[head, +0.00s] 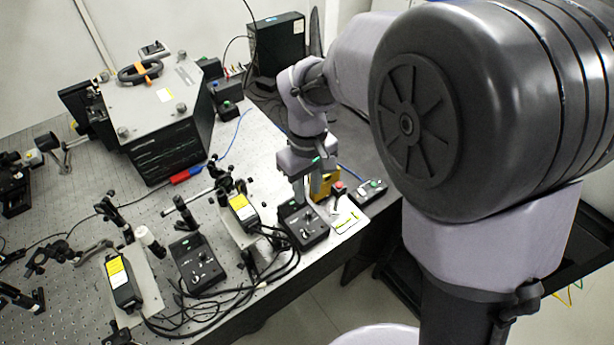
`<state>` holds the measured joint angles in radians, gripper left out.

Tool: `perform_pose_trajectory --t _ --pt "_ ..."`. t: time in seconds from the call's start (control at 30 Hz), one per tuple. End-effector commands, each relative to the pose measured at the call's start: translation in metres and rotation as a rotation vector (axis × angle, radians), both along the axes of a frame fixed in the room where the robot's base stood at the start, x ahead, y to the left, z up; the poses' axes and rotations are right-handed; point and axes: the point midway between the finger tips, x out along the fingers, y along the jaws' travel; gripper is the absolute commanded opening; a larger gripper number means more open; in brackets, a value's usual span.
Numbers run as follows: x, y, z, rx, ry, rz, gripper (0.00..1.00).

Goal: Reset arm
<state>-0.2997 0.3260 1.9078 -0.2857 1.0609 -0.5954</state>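My arm reaches from the right over the optical bench (95,190). My gripper (307,193) points down near the bench's right edge, just behind a black control box (303,226) with knobs. Its fingers are small in this view, and I cannot tell how far apart they are. I see nothing clearly held between them. A yellow block (325,184) stands close beside the fingers and is partly hidden by them. I cannot tell whether the fingers touch the box or the block.
A red-button switch (338,188) and another small control box (370,191) stand right of the gripper. A large black-sided instrument (165,105) stands at the back left. Yellow-labelled modules (243,208), a second control box (197,262) and loose black cables crowd the front.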

Motion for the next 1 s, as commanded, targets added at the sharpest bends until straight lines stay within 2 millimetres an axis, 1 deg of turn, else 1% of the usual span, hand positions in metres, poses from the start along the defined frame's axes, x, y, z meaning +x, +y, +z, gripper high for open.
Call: perform_pose_trajectory --t 0.17,0.23,0.27,0.37,0.4,0.5,0.6,0.63,0.7,0.77,1.0 --pt "-0.002 -0.002 0.001 0.006 -0.009 -0.017 0.28" --pt "-0.012 -0.013 0.006 0.034 -0.046 -0.097 0.28" --pt "-0.020 -0.020 0.010 0.053 -0.072 -0.153 0.28" --pt "-0.062 -0.048 0.017 0.144 -0.174 -0.398 0.28" --pt "-0.082 -0.057 0.016 0.185 -0.212 -0.499 0.28" --pt "-0.125 -0.073 0.006 0.284 -0.298 -0.720 0.28" --pt "-0.155 -0.081 -0.007 0.362 -0.354 -0.872 0.28" --pt "-0.161 -0.082 -0.010 0.378 -0.364 -0.903 0.28" --pt "-0.169 -0.084 -0.014 0.404 -0.382 -0.950 0.28" --pt "-0.172 -0.084 -0.014 0.414 -0.387 -0.967 0.28" --pt "-0.172 -0.084 -0.014 0.414 -0.387 -0.967 0.28"
